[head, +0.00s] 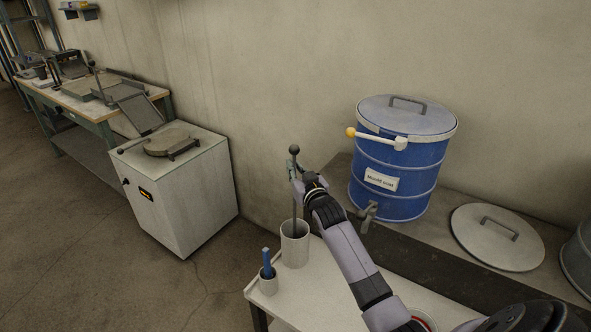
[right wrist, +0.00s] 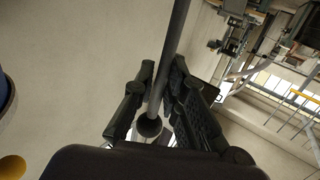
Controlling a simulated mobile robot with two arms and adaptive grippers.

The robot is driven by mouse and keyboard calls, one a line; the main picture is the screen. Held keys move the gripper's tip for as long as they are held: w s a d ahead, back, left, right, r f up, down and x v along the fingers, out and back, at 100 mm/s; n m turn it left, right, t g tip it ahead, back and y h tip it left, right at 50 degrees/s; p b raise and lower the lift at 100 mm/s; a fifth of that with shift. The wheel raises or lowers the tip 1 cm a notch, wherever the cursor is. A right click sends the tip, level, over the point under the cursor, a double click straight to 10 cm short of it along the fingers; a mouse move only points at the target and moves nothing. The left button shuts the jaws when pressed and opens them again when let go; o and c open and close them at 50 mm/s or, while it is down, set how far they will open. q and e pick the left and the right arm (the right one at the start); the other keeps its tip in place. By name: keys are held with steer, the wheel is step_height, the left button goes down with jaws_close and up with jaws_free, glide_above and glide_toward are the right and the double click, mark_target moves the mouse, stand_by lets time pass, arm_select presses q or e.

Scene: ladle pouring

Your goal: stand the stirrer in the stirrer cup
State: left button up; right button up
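The stirrer (head: 294,212) is a thin dark rod with a ball knob on top, standing about upright. My right gripper (head: 295,176) is shut on its upper part, just below the knob. In the right wrist view the rod (right wrist: 176,40) runs between the fingers of my right gripper (right wrist: 164,78), with the knob close to the camera. The stirrer cup (head: 295,249) is a tall pale cylinder directly below. The rod's lower part passes into the cup's mouth; its bottom end is hidden, so I cannot tell whether it touches the floor of the cup. My left gripper is out of view.
A small cup (head: 268,284) with a blue-handled item stands left of the stirrer cup on the white cart top (head: 318,289). A blue lidded drum (head: 392,182) with a tap and a ladle across it stands behind. A round lid (head: 497,238) lies right.

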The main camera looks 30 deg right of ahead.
steer(key=o, duration=0.4)
steer(key=shift+s, duration=0.1)
steer(key=v, duration=1.1)
steer(key=shift+s, duration=0.4)
steer(key=shift+r, duration=0.15)
